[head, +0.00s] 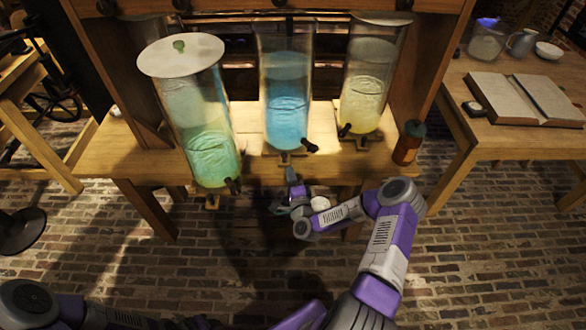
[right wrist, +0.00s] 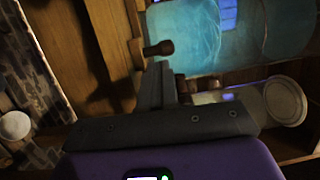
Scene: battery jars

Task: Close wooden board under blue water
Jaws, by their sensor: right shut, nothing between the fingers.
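The jar of blue water (head: 287,100) stands in the middle of the wooden stand, and its dark tap (head: 311,146) points forward. A small wooden board (head: 286,157) shows at the stand's front edge below this jar; my gripper is close by. My right gripper (head: 291,176) is shut and empty just in front of and below that edge. In the right wrist view, the shut fingers (right wrist: 158,82) point toward the stand near the blue jar (right wrist: 195,30) and its tap (right wrist: 158,48). Whether the fingers touch the board is unclear. My left gripper is out of view.
A green jar (head: 205,125) with a white lid stands left, with a wooden piece (head: 211,201) jutting out beneath it. A yellow jar (head: 367,85) stands right. An orange-brown bottle (head: 408,145) is at the stand's right end. A side table with an open book (head: 530,98) is at right.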

